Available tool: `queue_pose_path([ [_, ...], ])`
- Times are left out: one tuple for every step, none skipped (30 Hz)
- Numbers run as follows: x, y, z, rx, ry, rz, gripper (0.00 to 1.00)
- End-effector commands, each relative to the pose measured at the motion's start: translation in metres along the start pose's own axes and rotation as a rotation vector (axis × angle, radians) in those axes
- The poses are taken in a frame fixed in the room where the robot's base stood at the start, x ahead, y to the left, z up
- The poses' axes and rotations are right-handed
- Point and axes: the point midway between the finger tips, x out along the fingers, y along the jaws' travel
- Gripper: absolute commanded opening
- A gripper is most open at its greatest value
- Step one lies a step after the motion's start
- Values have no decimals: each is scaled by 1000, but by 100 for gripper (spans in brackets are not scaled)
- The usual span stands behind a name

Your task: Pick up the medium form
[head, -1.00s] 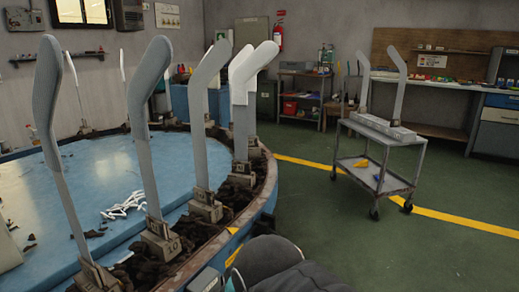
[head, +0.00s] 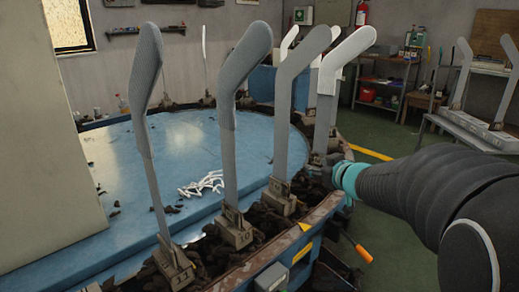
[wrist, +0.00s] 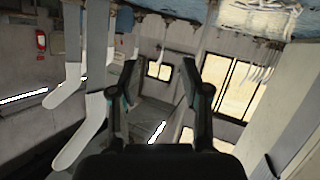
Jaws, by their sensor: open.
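Several upright foot-shaped forms stand in blocks along the rim of a round blue table. Near ones are a dark grey form (head: 147,70), a second dark grey form (head: 240,75), a lighter grey form (head: 293,85) and a white-topped form (head: 341,60). I cannot tell which is the medium one. My arm reaches in from the right; in the head view its end is by the base of the white-topped form and the fingers are not clear. In the wrist view, upside down, my gripper (wrist: 161,75) is open and empty, with pale forms (wrist: 82,130) to its left.
The round table (head: 190,145) has dark lumps around its rim and a pile of white pieces (head: 203,184) on top. A grey cart (head: 470,135) with more forms stands at the right. A pale panel (head: 50,150) blocks the left. Green floor lies between table and cart.

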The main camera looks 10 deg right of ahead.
Motion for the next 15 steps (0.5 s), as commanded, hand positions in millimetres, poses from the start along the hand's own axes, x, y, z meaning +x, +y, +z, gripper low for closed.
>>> queue_pose_path([
  [10,-2,7,6,4,-74,47],
  [14,-6,10,9,9,-121,47],
  [18,-11,15,16,12,-180,47],
  [20,-15,20,22,11,-220,47],
  [21,-18,24,29,9,-258,47],
  [22,-23,28,37,7,-304,47],
  [22,-25,32,43,5,-333,47],
  [22,-27,34,49,3,-357,47],
  [22,-30,38,56,-1,-385,47],
  [22,-32,40,59,-3,-402,47],
  [23,-34,41,62,-5,-415,47],
  [24,-36,42,66,-5,-428,47],
  [26,-38,43,67,-6,-434,47],
  [29,-39,44,67,-7,-437,47],
  [34,-42,44,68,-7,-440,47],
])
